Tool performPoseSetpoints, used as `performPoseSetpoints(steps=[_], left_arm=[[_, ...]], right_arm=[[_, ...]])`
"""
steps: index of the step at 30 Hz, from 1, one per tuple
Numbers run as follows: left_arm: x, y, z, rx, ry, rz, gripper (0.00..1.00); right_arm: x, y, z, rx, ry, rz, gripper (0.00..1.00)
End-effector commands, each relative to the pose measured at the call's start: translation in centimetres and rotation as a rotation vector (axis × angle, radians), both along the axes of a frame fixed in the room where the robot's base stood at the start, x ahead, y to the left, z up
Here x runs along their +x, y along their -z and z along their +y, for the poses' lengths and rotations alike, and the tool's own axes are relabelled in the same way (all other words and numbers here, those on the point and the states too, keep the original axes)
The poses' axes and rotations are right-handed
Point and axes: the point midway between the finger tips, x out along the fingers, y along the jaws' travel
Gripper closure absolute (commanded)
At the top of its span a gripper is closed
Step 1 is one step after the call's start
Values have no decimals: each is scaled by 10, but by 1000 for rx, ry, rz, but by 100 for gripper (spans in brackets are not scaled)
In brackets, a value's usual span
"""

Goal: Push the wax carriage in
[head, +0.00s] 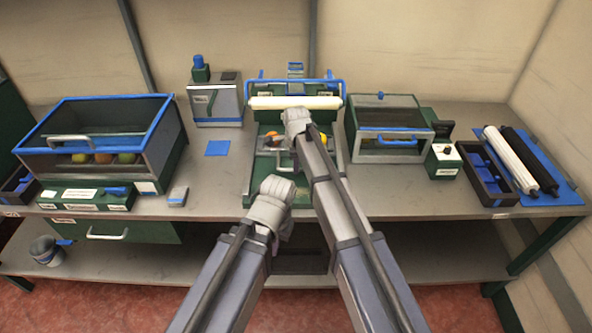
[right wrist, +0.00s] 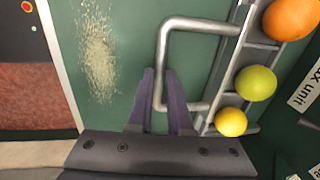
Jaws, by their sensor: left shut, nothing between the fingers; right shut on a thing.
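The wax unit (head: 253,182) stands mid-bench, with a green bed, a cream roller (head: 268,103) and a blue frame over it. In the right wrist view the metal carriage (right wrist: 222,72) holds an orange fruit (right wrist: 290,18), a green fruit (right wrist: 256,83) and a yellow fruit (right wrist: 231,122). My right gripper (right wrist: 162,85) is shut on the carriage's U-shaped handle (right wrist: 196,25). In the head view my right gripper (head: 296,118) hides most of the carriage, just in front of the roller. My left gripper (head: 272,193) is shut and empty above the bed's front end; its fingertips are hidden.
A blue-framed bin (head: 158,150) with several fruits stands at left. A clear-topped box (head: 388,150) stands right of the unit. Two rollers (head: 512,160) lie at far right. A grey box (head: 215,105) stands behind a blue pad (head: 217,149).

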Motion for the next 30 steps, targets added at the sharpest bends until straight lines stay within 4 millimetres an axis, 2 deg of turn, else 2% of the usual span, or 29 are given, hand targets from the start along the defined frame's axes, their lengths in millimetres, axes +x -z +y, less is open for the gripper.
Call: performPoseSetpoints(steps=[2,3,10,22,30], left_arm=[[0,-1,0,0,0,0,100],[0,-1,0,0,0,0,100],[0,-1,0,0,0,0,100],[0,-5,0,0,0,0,100],[0,-31,0,0,0,0,100]], right_arm=[[6,-1,0,0,1,-13,100],[6,-1,0,0,1,-12,79],[5,-1,0,0,1,-10,54],[2,-6,0,0,1,-7,53],[-2,-32,0,0,1,-7,53]])
